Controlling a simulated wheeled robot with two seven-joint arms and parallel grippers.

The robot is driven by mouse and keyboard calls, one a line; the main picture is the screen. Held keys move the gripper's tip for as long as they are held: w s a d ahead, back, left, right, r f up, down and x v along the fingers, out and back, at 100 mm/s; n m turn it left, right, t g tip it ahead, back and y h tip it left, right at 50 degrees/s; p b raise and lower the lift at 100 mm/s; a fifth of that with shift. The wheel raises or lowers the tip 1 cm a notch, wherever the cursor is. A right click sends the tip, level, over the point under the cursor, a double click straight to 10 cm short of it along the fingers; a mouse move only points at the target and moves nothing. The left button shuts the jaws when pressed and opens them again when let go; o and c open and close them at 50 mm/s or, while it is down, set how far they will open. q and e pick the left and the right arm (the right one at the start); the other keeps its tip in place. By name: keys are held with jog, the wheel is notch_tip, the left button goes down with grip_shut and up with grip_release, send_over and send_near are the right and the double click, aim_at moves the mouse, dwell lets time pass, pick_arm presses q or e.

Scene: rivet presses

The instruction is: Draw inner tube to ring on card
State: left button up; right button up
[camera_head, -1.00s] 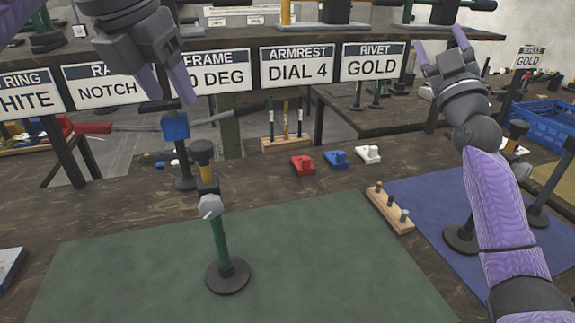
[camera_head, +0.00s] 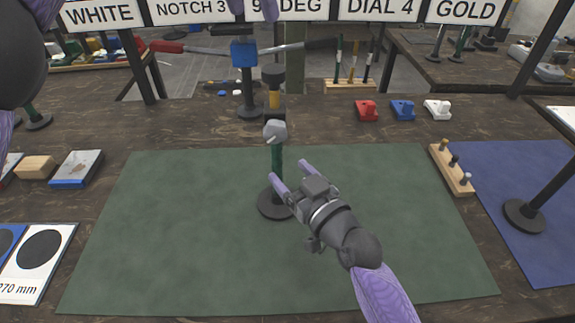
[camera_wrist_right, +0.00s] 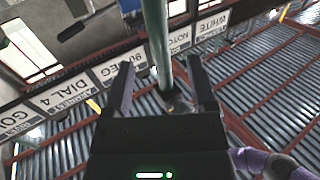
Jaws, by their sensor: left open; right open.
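The stand has a green tube (camera_head: 277,160) upright on a round dark base (camera_head: 270,204), with a grey clamp knob (camera_head: 275,131) at its top. A yellow section (camera_head: 274,98) with a dark cap shows above the knob. My right gripper (camera_head: 289,172) is open at the green tube, low on the stand. In the right wrist view the green tube (camera_wrist_right: 157,40) shows between its spread fingers (camera_wrist_right: 162,64); I see no grip on it. My left gripper (camera_head: 240,8) shows only as purple fingertips at the top edge. The card row reads WHITE (camera_head: 99,15) at its left end; its upper part is cut off.
A green mat (camera_head: 180,240) lies under the stand. Behind it is a post with a blue block (camera_head: 243,53) and crossbar. Red (camera_head: 367,110), blue (camera_head: 402,110) and white (camera_head: 437,109) pieces sit at the back. A wooden peg block (camera_head: 452,169) stands right. A 270 mm card lies front left.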

aim_at(280, 161)
jog(key=x, duration=0.5)
jog(key=shift+w+a, duration=0.15)
jog(key=shift+w, duration=0.15)
grip_shut()
